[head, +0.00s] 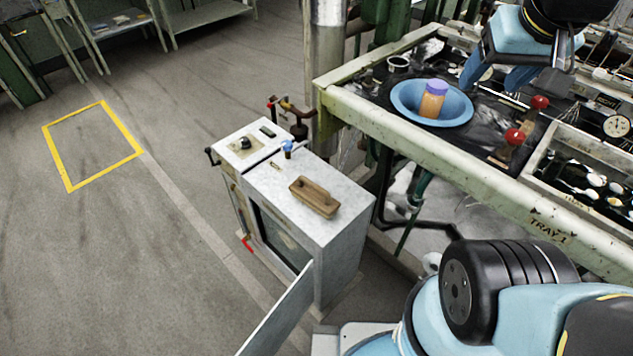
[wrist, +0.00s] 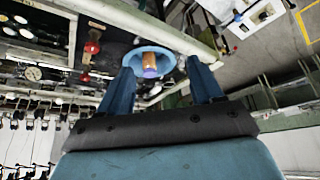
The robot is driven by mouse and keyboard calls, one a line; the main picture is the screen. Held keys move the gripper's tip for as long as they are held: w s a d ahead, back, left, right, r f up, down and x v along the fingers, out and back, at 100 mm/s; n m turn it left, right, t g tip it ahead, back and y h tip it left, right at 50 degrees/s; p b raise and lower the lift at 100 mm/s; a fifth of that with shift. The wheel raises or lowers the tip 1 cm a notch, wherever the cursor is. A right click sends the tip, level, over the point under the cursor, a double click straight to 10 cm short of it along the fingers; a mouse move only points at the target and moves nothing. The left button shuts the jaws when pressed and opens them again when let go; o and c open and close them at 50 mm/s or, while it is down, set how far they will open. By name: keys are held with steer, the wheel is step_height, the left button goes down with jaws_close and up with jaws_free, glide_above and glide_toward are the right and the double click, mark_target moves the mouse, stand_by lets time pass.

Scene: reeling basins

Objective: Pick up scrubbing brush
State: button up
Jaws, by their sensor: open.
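The scrubbing brush appears to be the brown wooden block with a raised grip (head: 315,197), lying on top of the white cabinet (head: 338,222) in the head view. Its bristles are hidden underneath. My gripper (head: 492,84) is at the upper right of the head view, over the basin bench and well away from the brush. In the wrist view my gripper (wrist: 161,76) has its two blue fingers spread with nothing between them. The cabinet top (wrist: 262,14) shows at the upper right of the wrist view, with a small dark shape on it that I cannot make out clearly.
A blue bowl (head: 403,108) holding an orange jar with a purple lid (head: 433,99) stands on the bench. Red-knobbed levers (head: 514,138) rise nearby. The cabinet's door (head: 281,312) hangs open. A small blue-topped item (head: 287,147) shares the cabinet top. The floor at left is clear.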

steer(key=o, duration=0.5)
steer(key=w+a+f, duration=0.1)
steer(key=w, duration=0.2)
steer(key=w+a+f+n+g, duration=0.1)
steer(key=w+a+f, duration=0.1)
steer(key=w, duration=0.1)
steer(key=w+a+f+n, duration=0.1)
steer(key=w+a+f, duration=0.1)
steer(key=w, duration=0.1)
steer(key=shift+a+f, duration=0.15)
steer(key=shift+a, duration=0.05)
steer(key=n+g+h, duration=0.1)
steer(key=n+g, duration=0.2)
steer(key=n, duration=0.5)
glide_above(312, 194)
steer(key=s+a, duration=0.1)
steer(key=s, duration=0.1)
steer(key=f, duration=3.7)
steer(key=shift+w+a+f, duration=0.1)
steer(key=shift+w, duration=0.15)
steer(key=shift+w+d+f, duration=0.2)
steer(key=shift+f, duration=0.8)
steer(key=shift+w+d+f, duration=0.15)
steer(key=shift+w+f, duration=0.1)
steer(key=shift+f, duration=0.7)
steer(key=shift+w+d+f, duration=0.2)
steer(key=shift+f, duration=0.8)
